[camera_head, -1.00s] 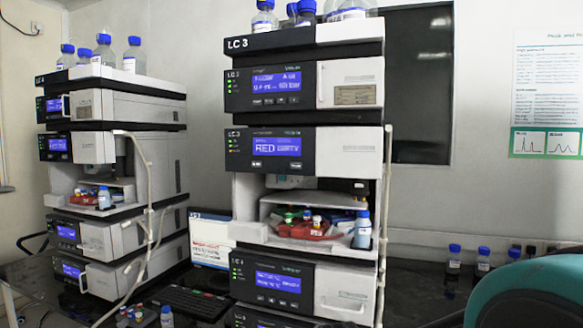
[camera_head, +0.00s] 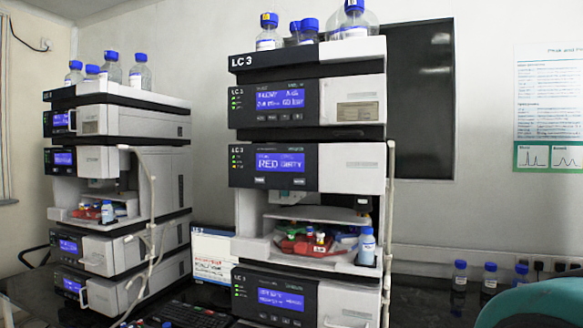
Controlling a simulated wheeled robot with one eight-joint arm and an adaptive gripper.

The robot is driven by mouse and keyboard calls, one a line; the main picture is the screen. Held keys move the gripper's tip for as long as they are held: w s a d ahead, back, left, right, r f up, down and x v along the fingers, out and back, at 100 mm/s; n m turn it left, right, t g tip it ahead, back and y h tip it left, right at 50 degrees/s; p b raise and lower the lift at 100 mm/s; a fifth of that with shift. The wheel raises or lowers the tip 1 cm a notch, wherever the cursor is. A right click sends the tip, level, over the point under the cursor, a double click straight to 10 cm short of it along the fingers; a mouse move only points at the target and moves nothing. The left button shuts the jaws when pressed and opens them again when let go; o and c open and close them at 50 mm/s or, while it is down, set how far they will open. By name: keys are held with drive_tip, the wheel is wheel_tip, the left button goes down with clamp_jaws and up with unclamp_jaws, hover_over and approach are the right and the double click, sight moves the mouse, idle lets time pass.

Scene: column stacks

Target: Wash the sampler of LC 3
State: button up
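The LC 3 stack (camera_head: 308,62) stands in the middle, with its name on the dark top tray. Its sampler module (camera_head: 351,168) has a lit blue display (camera_head: 280,162); the word "RED" shows, the rest is hard to read. Below the display the sampler bay is open at the front. In it sits a red tray (camera_head: 300,245) with several small capped vials. A blue-capped bottle (camera_head: 367,247) stands upright at the bay's right front. Green lights show left of the display. My gripper is not in view.
A second stack (camera_head: 140,155) with an open bay stands at the left. Between the stacks are a screen (camera_head: 211,265) and a keyboard (camera_head: 195,313). Blue-capped bottles stand on both stacks and at the back right (camera_head: 490,277). A teal curved shape (camera_head: 535,305) fills the lower right corner.

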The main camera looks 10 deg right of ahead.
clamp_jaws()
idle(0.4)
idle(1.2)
